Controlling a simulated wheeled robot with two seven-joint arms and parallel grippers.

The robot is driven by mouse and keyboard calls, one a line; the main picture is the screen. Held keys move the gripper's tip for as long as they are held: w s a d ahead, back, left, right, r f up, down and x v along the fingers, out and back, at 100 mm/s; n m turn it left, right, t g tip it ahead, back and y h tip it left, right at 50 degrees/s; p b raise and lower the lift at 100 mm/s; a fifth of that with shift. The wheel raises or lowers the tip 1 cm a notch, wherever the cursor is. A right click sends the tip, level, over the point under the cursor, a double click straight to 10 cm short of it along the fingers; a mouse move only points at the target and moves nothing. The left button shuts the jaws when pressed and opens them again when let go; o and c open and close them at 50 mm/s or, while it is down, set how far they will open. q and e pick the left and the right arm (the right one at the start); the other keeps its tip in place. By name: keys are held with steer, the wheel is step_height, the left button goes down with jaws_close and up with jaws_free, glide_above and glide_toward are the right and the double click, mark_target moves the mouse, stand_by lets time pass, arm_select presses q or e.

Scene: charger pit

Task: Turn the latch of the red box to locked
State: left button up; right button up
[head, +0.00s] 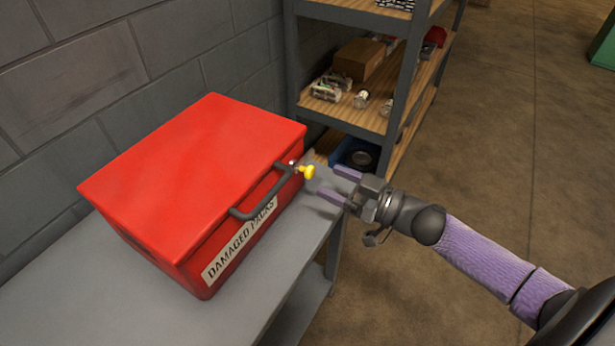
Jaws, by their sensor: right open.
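The red box (190,170) stands on a grey table, its lid down. A dark handle (262,194) and a label reading "DAMAGED PACKS" (240,240) are on its front side. The yellow latch (307,171) sticks out at the right end of that side, near the lid's corner. My right gripper (325,183) is open and empty. Its two purple fingers point left toward the latch, just to the right of it, and seem apart from it. I cannot tell the latch's exact turn. My left gripper is not in view.
The grey table (235,310) has bare room in front of the box. A block wall (75,85) runs behind. A shelf rack (400,75) with a brown carton (359,59) and small items stands beyond the gripper. Open floor (510,160) lies to the right.

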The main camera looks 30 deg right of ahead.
mark_target(313, 174)
steer(key=b+x, duration=0.1)
steer(key=x, duration=0.3)
steer(key=shift+w+a, duration=0.15)
steer(key=shift+w, duration=0.15)
jaws_close()
